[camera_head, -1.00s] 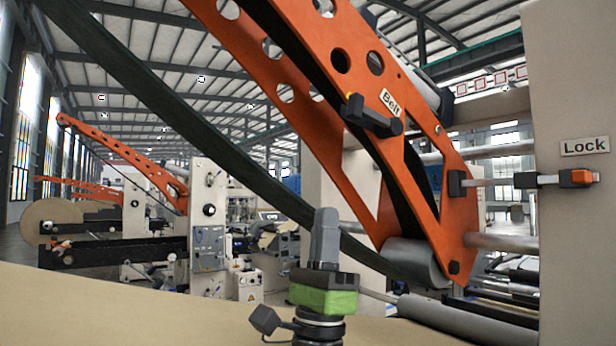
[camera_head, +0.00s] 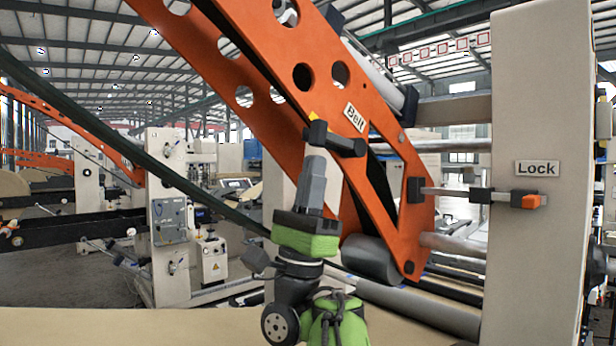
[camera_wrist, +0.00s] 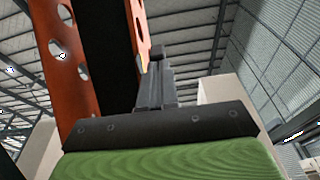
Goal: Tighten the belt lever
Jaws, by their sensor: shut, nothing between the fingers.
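The belt lever (camera_head: 340,143) is a black bar handle with a yellow tip, mounted on the orange arm (camera_head: 285,85) beside a "Belt" label (camera_head: 355,117). It slants slightly down to the right. My gripper (camera_head: 315,152) points up with its grey fingers shut and empty. In the head view its fingertips overlap the lever's lower left side; I cannot tell if they touch. In the wrist view the fingers (camera_wrist: 155,75) rise in front of the orange arm (camera_wrist: 68,75), and the dark lever with a bit of yellow shows just beyond the tips (camera_wrist: 157,51).
A "Lock" lever (camera_head: 525,200) with an orange end is on the beige column (camera_head: 540,100) to the right. A grey roller (camera_head: 372,260) sits at the orange arm's lower end. A dark belt (camera_head: 100,120) sweeps across from upper left. Other machines stand at left.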

